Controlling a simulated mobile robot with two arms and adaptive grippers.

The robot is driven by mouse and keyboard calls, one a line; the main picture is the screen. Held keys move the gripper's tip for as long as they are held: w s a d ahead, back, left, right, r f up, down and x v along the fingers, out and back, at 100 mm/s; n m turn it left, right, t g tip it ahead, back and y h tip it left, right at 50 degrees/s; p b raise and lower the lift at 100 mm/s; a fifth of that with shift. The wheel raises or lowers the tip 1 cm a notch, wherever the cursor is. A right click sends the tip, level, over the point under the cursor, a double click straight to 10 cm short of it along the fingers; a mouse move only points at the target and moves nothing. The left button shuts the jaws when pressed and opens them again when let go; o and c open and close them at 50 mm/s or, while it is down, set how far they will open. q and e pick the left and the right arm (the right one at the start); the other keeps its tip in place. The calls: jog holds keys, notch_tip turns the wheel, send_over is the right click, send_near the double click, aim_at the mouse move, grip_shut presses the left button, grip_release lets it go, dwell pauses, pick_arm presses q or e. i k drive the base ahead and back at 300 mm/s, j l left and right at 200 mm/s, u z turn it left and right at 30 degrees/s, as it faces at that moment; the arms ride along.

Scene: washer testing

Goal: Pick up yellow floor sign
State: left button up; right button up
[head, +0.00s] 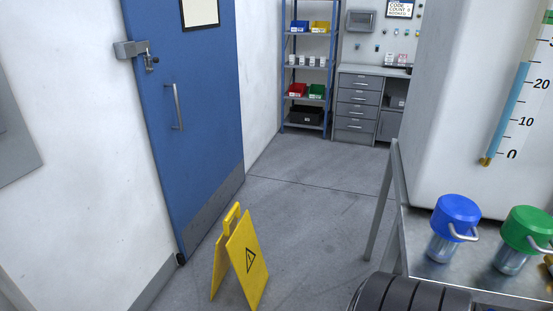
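The yellow floor sign (248,262) stands upright and unfolded on the grey floor in the lower middle of the head view. It has two leaning panels, a handle at the top, and a black triangle mark on its front panel. Its lower edge comes close to the bottom of the picture. No gripper fingers show. A dark ribbed cylindrical part, perhaps of my own arm, shows at the bottom right, apart from the sign.
A blue door (195,120) is behind the sign at left. A metal table (430,262) at right carries a white tank (455,110), a blue-capped container (455,225) and a green-capped container (525,232). A shelf rack (308,68) and drawers (357,110) stand at the back. The middle floor is clear.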

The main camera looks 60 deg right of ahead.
aim_at(238, 244)
jog(key=z, duration=1.35)
